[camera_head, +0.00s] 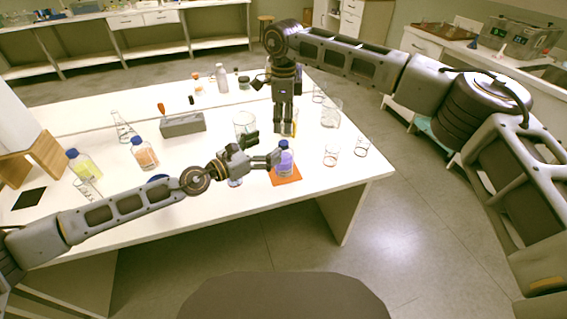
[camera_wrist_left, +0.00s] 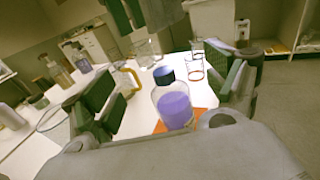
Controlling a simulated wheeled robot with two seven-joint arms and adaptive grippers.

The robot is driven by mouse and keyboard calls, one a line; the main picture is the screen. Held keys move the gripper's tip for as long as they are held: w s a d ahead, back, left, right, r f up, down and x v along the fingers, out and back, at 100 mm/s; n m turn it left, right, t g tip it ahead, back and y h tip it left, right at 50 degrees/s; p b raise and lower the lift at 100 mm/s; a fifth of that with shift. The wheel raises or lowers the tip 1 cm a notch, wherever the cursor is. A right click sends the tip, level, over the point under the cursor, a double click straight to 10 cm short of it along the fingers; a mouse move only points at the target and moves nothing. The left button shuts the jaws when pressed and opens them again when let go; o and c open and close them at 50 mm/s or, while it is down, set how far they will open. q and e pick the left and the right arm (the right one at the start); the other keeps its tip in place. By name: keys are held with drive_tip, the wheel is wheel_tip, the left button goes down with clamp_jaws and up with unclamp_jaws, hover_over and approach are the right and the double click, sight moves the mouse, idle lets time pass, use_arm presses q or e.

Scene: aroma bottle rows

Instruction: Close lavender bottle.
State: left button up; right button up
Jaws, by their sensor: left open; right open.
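The lavender bottle (camera_head: 285,164) is clear, with purple liquid, and stands upright on an orange mat (camera_head: 289,181). In the left wrist view the bottle (camera_wrist_left: 174,110) sits ahead, between the spread green-padded fingers. A dark blue cap (camera_wrist_left: 164,75) shows at its top; I cannot tell how tightly it sits. My left gripper (camera_head: 264,147) is open beside the bottle, on its left in the head view, partly covering it. My right gripper (camera_head: 284,131) is open and points down just behind the bottle; its fingers show at the top of the left wrist view.
Glass beakers (camera_head: 331,113) and small glass rings or dishes (camera_head: 331,156) stand to the right. A blue-capped bottle of orange liquid (camera_head: 145,154), a yellow one (camera_head: 84,166) and a grey block (camera_head: 183,125) are on the left. The front right of the table is clear.

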sight(284, 155)
use_arm(q)
drive_tip(key=shift+d+f, duration=0.1)
drive_tip(key=shift+f, duration=0.55)
drive_tip(key=shift+f, duration=1.05)
drive_tip(key=shift+f, duration=0.1)
drive_tip(key=shift+f, duration=2.05)
drive_tip(key=shift+x, duration=3.6)
drive_tip(key=shift+w, duration=0.15)
